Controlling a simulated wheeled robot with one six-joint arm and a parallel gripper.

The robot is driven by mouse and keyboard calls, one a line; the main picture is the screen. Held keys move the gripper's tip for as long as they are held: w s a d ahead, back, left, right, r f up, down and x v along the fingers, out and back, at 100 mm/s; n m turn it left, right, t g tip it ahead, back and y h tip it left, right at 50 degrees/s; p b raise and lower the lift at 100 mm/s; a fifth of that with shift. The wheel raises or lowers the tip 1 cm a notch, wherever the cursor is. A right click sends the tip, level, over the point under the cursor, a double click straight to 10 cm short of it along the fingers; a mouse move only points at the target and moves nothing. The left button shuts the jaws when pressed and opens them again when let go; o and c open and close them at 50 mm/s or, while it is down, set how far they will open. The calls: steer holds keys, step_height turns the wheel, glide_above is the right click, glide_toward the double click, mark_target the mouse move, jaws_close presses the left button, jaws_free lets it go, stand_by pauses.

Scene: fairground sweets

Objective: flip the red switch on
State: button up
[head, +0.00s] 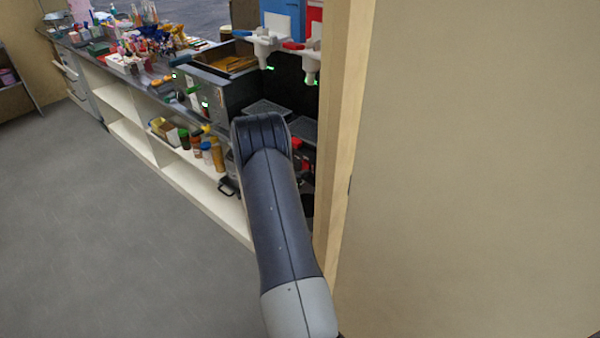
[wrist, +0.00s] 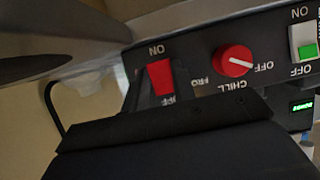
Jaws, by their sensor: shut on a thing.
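The red switch (wrist: 160,77) is a rocker on a dark control panel (wrist: 195,45) in the wrist view, where the lettering appears upside down. One end is marked ON, the other OFF. I cannot tell which end is pressed in. In the head view my arm hides the gripper and the switch.
Beside the switch are a red dial (wrist: 234,60) and a white-and-green switch (wrist: 303,42). In the head view, dispensers (head: 265,42) hang above the counter, bottles (head: 212,152) stand on the shelf, and a wall (head: 470,150) closes the right. The floor at left is clear.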

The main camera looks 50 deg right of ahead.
steer(key=f+h+b, duration=0.1)
steer(key=h+b, duration=0.1)
steer(key=b, duration=0.3)
steer(key=shift+b, duration=0.3)
steer(key=shift+r+h, duration=0.15)
steer(key=shift+h, duration=0.15)
steer(key=o, duration=1)
steer(key=shift+a, duration=0.1)
steer(key=a, duration=0.3)
steer(key=a+r+b, duration=0.1)
steer(key=a, duration=0.3)
steer(key=s+a, duration=0.1)
steer(key=a, duration=0.2)
steer(key=shift+a+r+b, duration=0.25)
steer(key=shift+b, duration=0.05)
